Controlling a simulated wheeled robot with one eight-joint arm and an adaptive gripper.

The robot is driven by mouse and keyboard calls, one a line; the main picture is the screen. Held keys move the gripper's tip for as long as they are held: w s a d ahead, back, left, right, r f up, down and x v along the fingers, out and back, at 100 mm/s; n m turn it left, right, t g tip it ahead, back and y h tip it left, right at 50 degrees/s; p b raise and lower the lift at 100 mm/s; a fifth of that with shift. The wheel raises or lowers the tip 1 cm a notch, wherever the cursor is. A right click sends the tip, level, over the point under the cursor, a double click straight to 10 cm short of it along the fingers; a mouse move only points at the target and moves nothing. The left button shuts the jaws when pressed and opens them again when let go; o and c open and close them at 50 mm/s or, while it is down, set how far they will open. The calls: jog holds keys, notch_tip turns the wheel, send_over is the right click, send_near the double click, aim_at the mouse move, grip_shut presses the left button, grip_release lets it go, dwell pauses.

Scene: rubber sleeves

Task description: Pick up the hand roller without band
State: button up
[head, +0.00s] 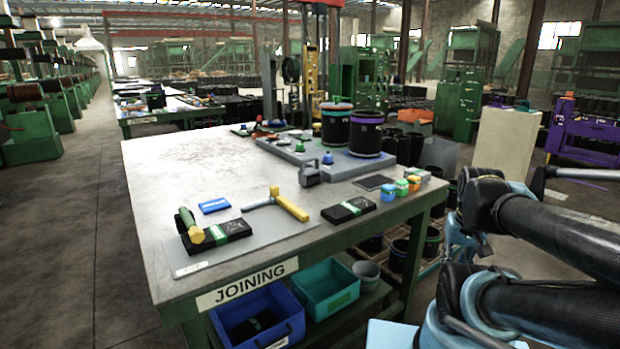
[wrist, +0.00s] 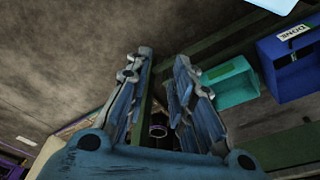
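Two hand tools that look like rollers lie at the front of the table in the head view. One (head: 278,204) has a yellow bar and a thin pale handle pointing left, lies flat on the grey mat, and shows no band. The other (head: 190,226) has a green grip and a yellow end. It is at a black block with a green band (head: 232,229); whether it rests on it or beside it I cannot tell. My gripper (wrist: 163,58) is open and empty in the wrist view, over the floor and away from both tools. The head view shows only my arm, at the right.
The "JOINING" table (head: 165,160) has a second banded black block (head: 350,209), a blue card (head: 214,205), a grey weight (head: 309,174), small coloured jars (head: 402,186) and black drums (head: 365,135). Blue (head: 265,325) and teal (head: 325,290) bins sit below. The table's left rear is clear.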

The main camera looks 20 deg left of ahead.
notch_tip(320, 180, up, 2)
jog(key=n, duration=0.1)
notch_tip(320, 180, up, 26)
jog(key=n+t+y, duration=0.2)
jog(key=n+y, duration=0.3)
jog(key=n, duration=2.2)
send_over(311, 158)
jog(key=s+d, duration=0.6)
jog(key=d, duration=0.1)
jog(key=x, duration=1.7)
jog(key=shift+w+a+r, duration=0.2)
jog(key=shift+a, duration=0.05)
jog(key=shift+c, duration=0.2)
grip_shut()
